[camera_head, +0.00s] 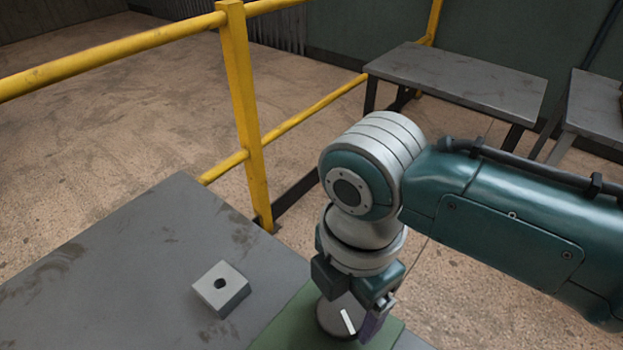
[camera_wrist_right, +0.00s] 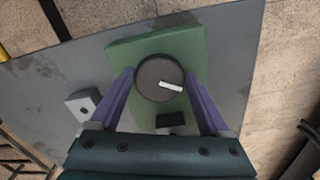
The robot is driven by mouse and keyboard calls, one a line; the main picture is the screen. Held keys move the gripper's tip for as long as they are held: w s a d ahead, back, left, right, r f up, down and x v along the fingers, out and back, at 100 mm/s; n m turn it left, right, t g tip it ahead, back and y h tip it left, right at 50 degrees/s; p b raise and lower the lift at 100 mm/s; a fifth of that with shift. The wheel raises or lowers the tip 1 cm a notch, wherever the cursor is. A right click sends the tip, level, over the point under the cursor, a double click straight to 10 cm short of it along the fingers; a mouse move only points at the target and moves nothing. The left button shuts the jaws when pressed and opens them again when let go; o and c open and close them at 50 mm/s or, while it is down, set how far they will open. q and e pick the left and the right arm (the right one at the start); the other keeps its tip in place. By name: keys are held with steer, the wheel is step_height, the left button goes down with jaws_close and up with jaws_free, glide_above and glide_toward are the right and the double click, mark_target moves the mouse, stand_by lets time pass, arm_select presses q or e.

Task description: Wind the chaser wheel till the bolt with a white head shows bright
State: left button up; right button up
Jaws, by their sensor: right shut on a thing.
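A dark round wheel (camera_wrist_right: 152,92), which I take for the chaser wheel, sits on a green base (camera_wrist_right: 192,50) and carries a white bar (camera_wrist_right: 171,86) on its top. My right gripper (camera_wrist_right: 159,74) points down over it, its two purple fingers shut on opposite sides of the wheel. In the head view the right gripper (camera_head: 350,318) hides part of the wheel, and the white bar (camera_head: 348,322) shows beside a finger. I cannot make out a bolt with a white head in either view. My left gripper is not in view.
A grey block with a dark hole (camera_head: 222,287) lies on the grey table (camera_head: 130,270), left of the green base (camera_head: 285,328). A small black rectangle (camera_wrist_right: 170,118) shows on the base. A yellow railing (camera_head: 243,110) and another grey table (camera_head: 460,78) stand beyond.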

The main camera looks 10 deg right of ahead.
steer(key=c, duration=0.3)
steer(key=shift+r, duration=0.1)
